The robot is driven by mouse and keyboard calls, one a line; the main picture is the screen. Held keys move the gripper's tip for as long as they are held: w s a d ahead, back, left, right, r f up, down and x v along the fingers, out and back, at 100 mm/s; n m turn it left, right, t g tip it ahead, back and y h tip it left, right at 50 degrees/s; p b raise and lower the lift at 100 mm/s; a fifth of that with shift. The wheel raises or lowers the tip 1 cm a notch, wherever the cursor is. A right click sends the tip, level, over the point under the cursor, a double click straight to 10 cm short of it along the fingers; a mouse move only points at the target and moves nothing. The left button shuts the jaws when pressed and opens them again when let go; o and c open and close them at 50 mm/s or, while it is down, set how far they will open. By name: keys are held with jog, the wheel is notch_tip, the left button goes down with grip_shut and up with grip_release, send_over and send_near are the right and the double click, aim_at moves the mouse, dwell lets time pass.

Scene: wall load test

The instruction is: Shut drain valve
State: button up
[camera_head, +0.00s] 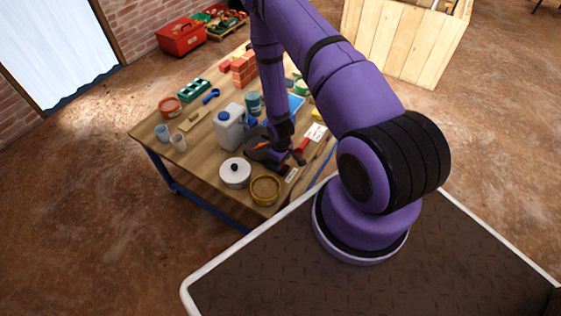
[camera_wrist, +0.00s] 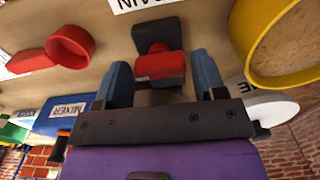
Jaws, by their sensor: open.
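A black block with a red part (camera_wrist: 160,65) sits beside a white label (camera_wrist: 140,4) whose visible letters end in "AIN"; it looks like the drain valve, and its setting cannot be told. In the wrist view my gripper (camera_wrist: 162,75) is open, with its two blue-grey fingers on either side of this block. Whether they touch it cannot be told. In the head view my gripper (camera_head: 282,152) is low over the near right part of the workbench (camera_head: 212,188), and the arm hides part of that area.
A yellow round container (camera_head: 265,190) and a white lidded pot (camera_head: 235,172) stand close to my gripper. A white jug (camera_head: 229,127) stands behind them. A red ring with a handle (camera_wrist: 70,46) and a blue "MIXER" labelled thing (camera_wrist: 68,112) lie to the left in the wrist view.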

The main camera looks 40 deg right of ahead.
notch_tip(320, 180, up, 10)
jog(key=shift+r, duration=0.25)
dwell(0.3)
dwell(0.4)
jog(key=w+a+r+m+t, duration=0.1)
jog(key=w+a+r, duration=0.1)
jog(key=r, duration=1.5)
jog(key=w+a+r+m+t, duration=0.1)
jog(key=a+r, duration=0.1)
jog(key=r, duration=1.5)
jog(key=s+a+r+m+t, duration=0.1)
jog(key=s+a+r, duration=0.2)
jog(key=s+r, duration=0.7)
jog(key=s+a+r+t, duration=0.2)
jog(key=s+a+r, duration=0.1)
jog(key=s+r, duration=0.8)
jog(key=shift+s+a+m, duration=0.35)
jog(key=shift+m, duration=0.05)
jog(key=shift+r, duration=0.1)
